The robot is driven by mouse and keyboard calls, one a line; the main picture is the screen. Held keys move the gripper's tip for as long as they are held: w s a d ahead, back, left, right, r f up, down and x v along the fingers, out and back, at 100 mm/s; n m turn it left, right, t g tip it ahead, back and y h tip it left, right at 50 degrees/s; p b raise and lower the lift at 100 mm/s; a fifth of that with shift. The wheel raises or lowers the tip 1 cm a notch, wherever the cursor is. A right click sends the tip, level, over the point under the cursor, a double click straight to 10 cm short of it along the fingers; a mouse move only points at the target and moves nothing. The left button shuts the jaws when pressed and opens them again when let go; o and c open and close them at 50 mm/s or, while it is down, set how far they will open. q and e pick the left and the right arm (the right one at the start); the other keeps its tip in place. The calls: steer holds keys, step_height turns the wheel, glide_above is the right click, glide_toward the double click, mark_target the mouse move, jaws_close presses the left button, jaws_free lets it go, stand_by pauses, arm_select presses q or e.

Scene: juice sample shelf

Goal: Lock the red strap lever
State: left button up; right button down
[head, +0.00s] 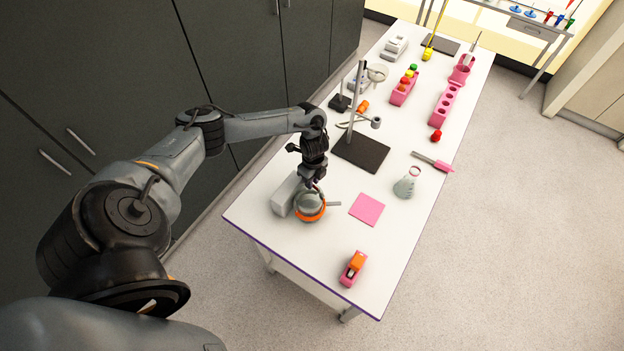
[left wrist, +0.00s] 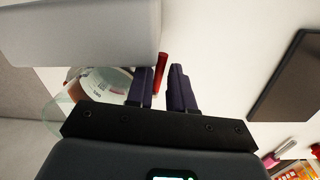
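The red lever (left wrist: 161,73) shows in the left wrist view as a short red bar beside the grey housing (left wrist: 85,30). A clear rounded vessel (left wrist: 92,95) is partly visible under the housing. In the head view the light grey housing (head: 285,196) stands at the table's near left, with a round vessel on an orange base (head: 310,214) beside it. My left gripper (head: 315,185) points down over this device. Its two dark fingers (left wrist: 163,75) are apart, with the lever's end at the gap, near the left finger. I cannot tell whether they touch. The lever is hidden in the head view.
A pink mat (head: 367,209), a tape dispenser (head: 353,268) and a conical flask (head: 406,183) stand to the right. A dark stand base (head: 362,152) with a tall rod is behind. Pink racks (head: 404,91) are farther back. Bare table lies around the mat.

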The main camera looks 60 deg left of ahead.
arm_select(q)
steer(key=shift+r, duration=0.1)
step_height(320, 180, up, 11)
steer(key=p, duration=0.1)
steer(key=shift+w+f, duration=0.2)
steer(key=shift+w, duration=0.05)
stand_by(0.3)
steer(key=shift+c, duration=0.2)
